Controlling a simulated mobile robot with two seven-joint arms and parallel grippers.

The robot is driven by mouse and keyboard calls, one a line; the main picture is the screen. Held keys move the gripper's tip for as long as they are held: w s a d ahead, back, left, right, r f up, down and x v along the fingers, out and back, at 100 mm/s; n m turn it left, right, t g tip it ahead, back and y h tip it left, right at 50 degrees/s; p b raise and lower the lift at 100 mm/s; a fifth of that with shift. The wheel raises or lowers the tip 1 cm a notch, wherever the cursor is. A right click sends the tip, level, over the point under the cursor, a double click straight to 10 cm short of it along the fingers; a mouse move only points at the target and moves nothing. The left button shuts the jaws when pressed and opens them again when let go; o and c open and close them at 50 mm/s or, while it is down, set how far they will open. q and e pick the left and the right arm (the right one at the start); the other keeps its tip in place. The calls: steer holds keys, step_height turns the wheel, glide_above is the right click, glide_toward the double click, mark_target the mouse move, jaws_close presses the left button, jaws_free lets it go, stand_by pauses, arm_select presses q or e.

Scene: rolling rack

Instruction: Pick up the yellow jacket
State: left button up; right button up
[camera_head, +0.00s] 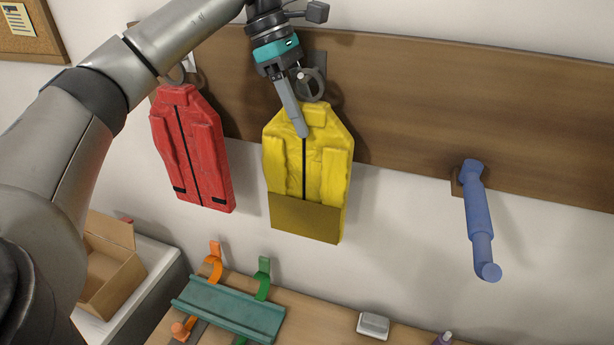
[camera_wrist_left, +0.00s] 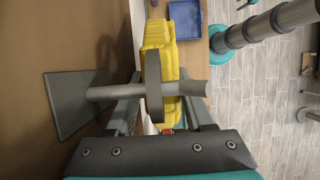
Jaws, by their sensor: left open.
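The yellow jacket (camera_head: 325,172) hangs from a grey ring (camera_head: 316,84) on a wall peg in the head view, with a darker panel along its bottom. My left gripper (camera_head: 302,112) reaches down over the ring and the jacket's top. In the left wrist view the open jaws (camera_wrist_left: 162,105) straddle the grey ring (camera_wrist_left: 154,85), which is around the grey peg (camera_wrist_left: 110,92). The yellow jacket (camera_wrist_left: 160,34) shows beyond it. I cannot tell whether a finger touches the ring. My right gripper is not in view.
A red jacket (camera_head: 190,145) hangs to the left on the same brown board (camera_head: 420,95). A blue rod-shaped thing (camera_head: 478,215) hangs to the right. Below are a teal tray (camera_head: 230,308), a cardboard box (camera_head: 108,268) and a small grey block (camera_head: 373,325). The wall between yellow jacket and blue thing is clear.

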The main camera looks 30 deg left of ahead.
arm_select(q)
steer(key=shift+c, duration=0.2)
jaws_close()
steer(key=shift+r, duration=0.1)
stand_by(1.0)
